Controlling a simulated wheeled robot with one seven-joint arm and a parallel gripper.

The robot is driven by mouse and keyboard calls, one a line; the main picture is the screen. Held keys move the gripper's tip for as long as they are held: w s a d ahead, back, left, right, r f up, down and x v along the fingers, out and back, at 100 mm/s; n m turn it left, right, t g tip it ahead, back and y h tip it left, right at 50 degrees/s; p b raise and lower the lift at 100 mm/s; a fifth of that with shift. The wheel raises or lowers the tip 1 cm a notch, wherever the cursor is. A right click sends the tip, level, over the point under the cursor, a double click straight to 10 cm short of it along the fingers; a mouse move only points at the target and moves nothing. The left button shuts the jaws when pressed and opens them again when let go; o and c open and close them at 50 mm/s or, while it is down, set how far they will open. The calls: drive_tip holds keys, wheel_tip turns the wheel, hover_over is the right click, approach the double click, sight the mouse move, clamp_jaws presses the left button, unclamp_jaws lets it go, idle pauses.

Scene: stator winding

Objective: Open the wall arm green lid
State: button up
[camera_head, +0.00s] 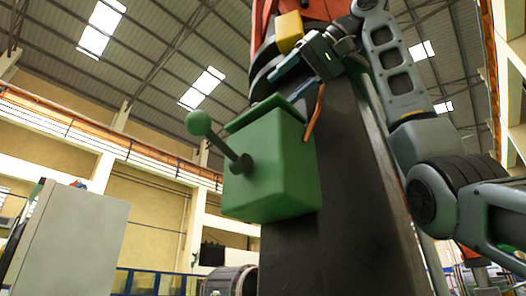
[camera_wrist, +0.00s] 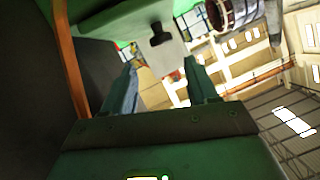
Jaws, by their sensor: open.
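A green box (camera_head: 270,170) is mounted on the dark column, with a lever ending in a round green knob (camera_head: 198,122) on its front. A green lid (camera_head: 264,112) shows as a slanted plate along its top edge; from this low angle I cannot tell whether it is ajar. My gripper (camera_head: 272,84) is above the lid, its fingers pointing left and down. In the wrist view its fingers (camera_wrist: 160,84) are spread, with no object visibly gripped. A pale green-grey panel with a dark handle-like part (camera_wrist: 160,35) lies beyond them; I cannot tell whether it is the lid.
The dark column (camera_head: 340,230) stands behind the box. A yellow block (camera_head: 289,31) is above my gripper. A grey cabinet (camera_head: 70,240) stands at left.

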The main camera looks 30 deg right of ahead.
sight(267, 103)
drive_tip(key=shift+p+x, duration=0.6)
drive_tip(key=shift+x, duration=2.55)
drive_tip(key=shift+f, duration=0.1)
clamp_jaws()
